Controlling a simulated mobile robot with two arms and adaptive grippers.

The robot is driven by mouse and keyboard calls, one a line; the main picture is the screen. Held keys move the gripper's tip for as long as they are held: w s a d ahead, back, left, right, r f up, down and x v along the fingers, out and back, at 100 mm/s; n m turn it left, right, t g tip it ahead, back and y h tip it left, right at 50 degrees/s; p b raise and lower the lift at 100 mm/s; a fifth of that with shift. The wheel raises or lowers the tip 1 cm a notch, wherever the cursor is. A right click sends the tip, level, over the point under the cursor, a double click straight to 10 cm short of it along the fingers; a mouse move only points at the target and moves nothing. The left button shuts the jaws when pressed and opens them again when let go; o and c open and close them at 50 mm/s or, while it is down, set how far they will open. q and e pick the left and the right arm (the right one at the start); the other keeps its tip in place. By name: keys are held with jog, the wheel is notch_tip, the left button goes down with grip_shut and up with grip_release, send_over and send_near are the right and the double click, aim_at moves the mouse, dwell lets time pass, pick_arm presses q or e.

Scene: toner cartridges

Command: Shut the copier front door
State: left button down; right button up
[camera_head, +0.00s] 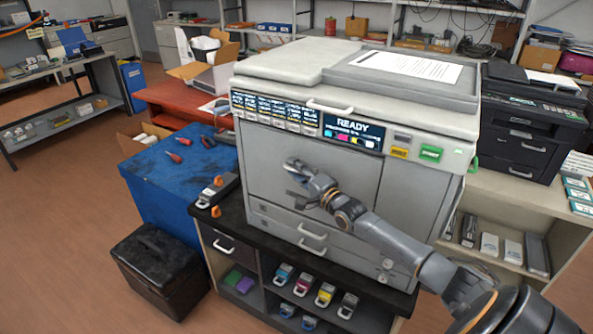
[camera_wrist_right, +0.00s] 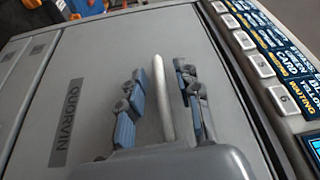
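The copier (camera_head: 400,205) is a large light-grey machine on a dark cabinet. Its front door (camera_head: 345,165) is the wide grey panel under the label strip and looks about flush with the front; a small gap cannot be ruled out. In the right wrist view the door (camera_wrist_right: 100,75) carries the word QUORVIN and a pale bar handle (camera_wrist_right: 164,105). My right gripper (camera_head: 293,168) is in front of the door. In its wrist view the open fingers (camera_wrist_right: 160,95) are on either side of the handle, with gaps showing. My left gripper is not in view.
The READY panel (camera_head: 354,132) sits above the door and drawers (camera_head: 310,232) lie below it. A loose cartridge (camera_head: 216,188) stands on the cabinet's left end. A blue table (camera_head: 165,190) with red-handled tools and a black box (camera_head: 158,270) are at the left. Open floor lies further left.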

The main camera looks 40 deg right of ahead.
jog(key=shift+s+f, duration=0.1)
jog(key=shift+s, duration=0.15)
jog(key=s, duration=1.1)
jog(key=shift+s+f, duration=0.25)
jog(key=shift+s, duration=0.05)
